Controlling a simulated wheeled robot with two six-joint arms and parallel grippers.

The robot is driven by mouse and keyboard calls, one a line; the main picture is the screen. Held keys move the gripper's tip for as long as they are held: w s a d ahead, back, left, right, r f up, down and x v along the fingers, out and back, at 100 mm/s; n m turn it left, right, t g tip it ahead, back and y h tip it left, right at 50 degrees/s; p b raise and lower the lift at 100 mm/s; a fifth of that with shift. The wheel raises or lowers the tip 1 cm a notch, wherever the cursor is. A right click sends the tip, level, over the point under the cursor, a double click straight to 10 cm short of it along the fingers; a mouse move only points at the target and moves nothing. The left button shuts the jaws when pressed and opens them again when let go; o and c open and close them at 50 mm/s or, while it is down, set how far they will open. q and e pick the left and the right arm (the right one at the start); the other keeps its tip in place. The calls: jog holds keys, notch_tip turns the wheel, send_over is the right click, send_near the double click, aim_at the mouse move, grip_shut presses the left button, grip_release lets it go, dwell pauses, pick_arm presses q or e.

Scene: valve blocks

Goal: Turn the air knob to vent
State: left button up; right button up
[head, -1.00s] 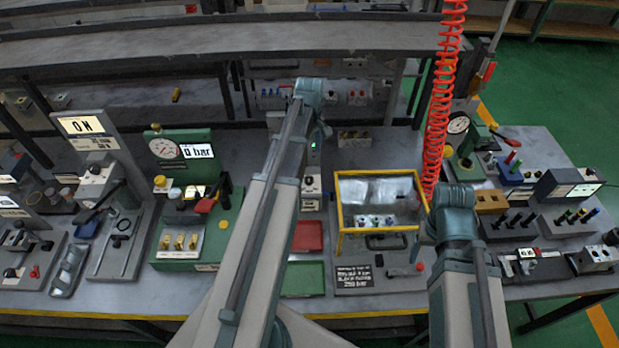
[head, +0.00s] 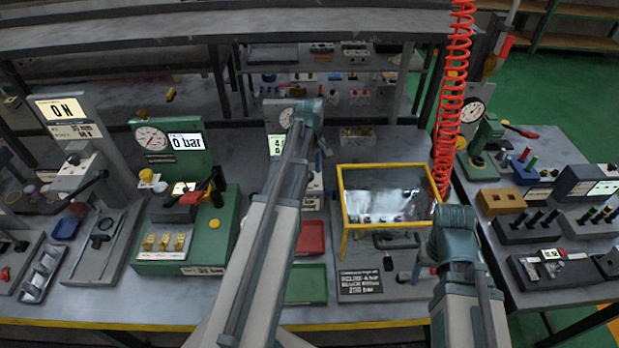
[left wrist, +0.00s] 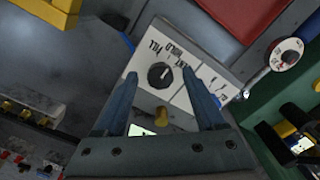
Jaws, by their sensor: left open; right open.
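The air knob (left wrist: 160,75) is a round black knob on a pale plate (left wrist: 146,62) in the left wrist view. Words around it seem to read FILL, HOLD and VENT. My left gripper (left wrist: 160,76) is open, with one finger on each side of the knob in the picture; I cannot tell whether either touches it. In the head view my left gripper (head: 322,150) hangs at the back of the bench beside a display (head: 277,146) partly covered by my arm. The knob is not clear there. My right gripper (head: 430,252), mostly hidden by its arm, is by the yellow-framed box.
The yellow-framed clear box (head: 388,196) stands right of my left arm. A green gauge stand (head: 172,150) reading 0 bar is at the left. Red (head: 311,237) and green (head: 304,284) trays lie in front. A red coiled hose (head: 451,110) hangs at the right.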

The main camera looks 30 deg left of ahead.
pick_arm(q)
grip_shut()
dwell(0.4)
jog(key=shift+m, duration=0.4)
jog(key=m, duration=0.3)
jog(key=shift+m, duration=2.5)
